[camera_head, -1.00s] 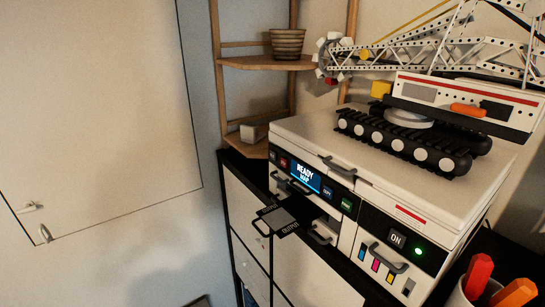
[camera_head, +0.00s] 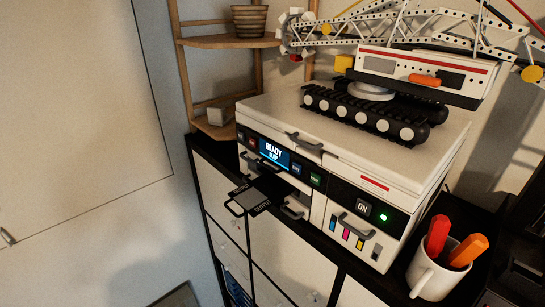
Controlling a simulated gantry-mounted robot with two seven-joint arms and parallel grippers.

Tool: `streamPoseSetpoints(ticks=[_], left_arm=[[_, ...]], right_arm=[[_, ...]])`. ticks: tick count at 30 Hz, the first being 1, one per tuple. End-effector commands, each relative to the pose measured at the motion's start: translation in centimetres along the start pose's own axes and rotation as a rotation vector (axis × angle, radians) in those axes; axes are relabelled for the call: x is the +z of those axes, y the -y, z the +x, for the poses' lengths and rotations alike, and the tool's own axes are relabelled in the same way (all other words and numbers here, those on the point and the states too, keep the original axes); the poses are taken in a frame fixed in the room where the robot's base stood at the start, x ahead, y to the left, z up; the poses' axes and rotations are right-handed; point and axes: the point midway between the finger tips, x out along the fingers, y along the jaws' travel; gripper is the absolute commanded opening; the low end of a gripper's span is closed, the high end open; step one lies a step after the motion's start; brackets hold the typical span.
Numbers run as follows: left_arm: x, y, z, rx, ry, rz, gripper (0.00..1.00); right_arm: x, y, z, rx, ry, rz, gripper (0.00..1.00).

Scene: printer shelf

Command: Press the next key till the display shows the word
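A white printer (camera_head: 345,150) stands on a dark-topped cabinet. Its black front panel carries a small lit blue display (camera_head: 274,154). The display reads READY, with a second, smaller word below that is too small to read surely. Small keys sit on both sides of the display: a dark one (camera_head: 241,137) and a red one (camera_head: 253,143) to its left, a blue one (camera_head: 296,168) and a green one (camera_head: 316,180) to its right. Their labels are too small to read surely, so I cannot tell which is the next key. Neither of my grippers is in view.
An output tray (camera_head: 249,203) juts from the printer front. An ON button (camera_head: 363,207) sits beside a green light. A toy crane (camera_head: 375,95) stands on the printer lid. A white mug (camera_head: 436,275) with red and orange pens stands to the right. A wooden shelf (camera_head: 228,42) stands behind.

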Motion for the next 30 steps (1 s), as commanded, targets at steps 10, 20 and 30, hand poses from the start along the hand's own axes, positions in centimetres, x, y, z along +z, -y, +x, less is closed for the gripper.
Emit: streamPoseSetpoints(ticks=[10, 20, 30], left_arm=[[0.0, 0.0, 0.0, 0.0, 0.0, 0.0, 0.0], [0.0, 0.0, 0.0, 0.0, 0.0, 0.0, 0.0], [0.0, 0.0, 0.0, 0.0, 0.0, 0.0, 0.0]], right_arm=[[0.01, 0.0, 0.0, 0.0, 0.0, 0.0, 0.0], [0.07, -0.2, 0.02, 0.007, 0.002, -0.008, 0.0], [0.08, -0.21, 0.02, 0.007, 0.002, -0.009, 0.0]])
